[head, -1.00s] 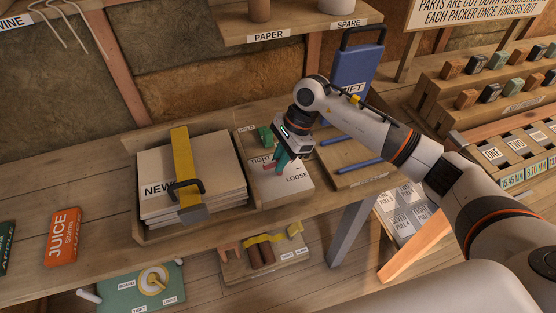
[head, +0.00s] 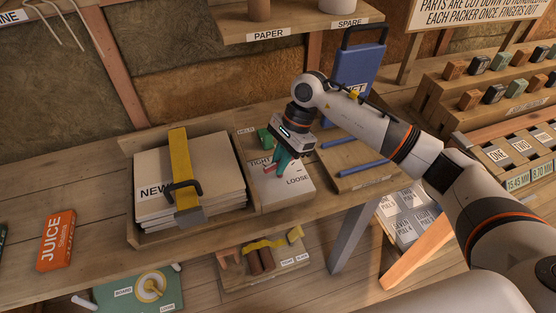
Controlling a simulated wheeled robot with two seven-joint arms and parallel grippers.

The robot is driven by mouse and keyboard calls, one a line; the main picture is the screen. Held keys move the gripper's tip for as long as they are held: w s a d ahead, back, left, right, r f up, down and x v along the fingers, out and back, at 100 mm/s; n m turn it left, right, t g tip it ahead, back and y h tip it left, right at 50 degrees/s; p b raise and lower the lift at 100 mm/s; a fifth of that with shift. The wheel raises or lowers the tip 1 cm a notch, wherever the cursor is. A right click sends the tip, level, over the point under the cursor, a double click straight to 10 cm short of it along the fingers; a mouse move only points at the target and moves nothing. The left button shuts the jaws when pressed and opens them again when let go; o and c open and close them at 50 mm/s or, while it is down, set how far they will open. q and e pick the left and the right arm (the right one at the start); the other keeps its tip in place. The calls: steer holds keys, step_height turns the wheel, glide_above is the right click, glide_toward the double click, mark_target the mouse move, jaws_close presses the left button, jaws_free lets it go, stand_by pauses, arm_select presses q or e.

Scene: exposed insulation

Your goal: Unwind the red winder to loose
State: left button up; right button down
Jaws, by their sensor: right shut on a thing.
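The red winder (head: 268,169) shows as a small red piece on a pale panel (head: 291,193) between the words TIGHT and LOOSE. It lies nearer TIGHT. My right gripper (head: 278,168) points down over it, its teal fingers shut on it and hiding much of it. A green block (head: 264,138) sits behind, by the word HELD. To the left, a yellow strap (head: 181,160) with a dark buckle runs over a stack of boards marked NEW (head: 215,178). My left gripper is not in view.
The wooden bench (head: 100,190) has free room left of the stack. Blue rods (head: 355,161) lie on a board to the right, before an upright blue board (head: 351,75). An orange JUICE box (head: 56,240) lies at the left. A shelf (head: 295,25) overhangs the back.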

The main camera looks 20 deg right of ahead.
steer(key=shift+f+n+b, duration=0.15)
steer(key=shift+n+b, duration=0.35)
steer(key=shift+b, duration=0.4)
steer(key=shift+n+g+b, duration=0.3)
steer(key=shift+n+b, duration=0.4)
steer(key=shift+b, duration=0.3)
steer(key=shift+n+g+b, duration=0.4)
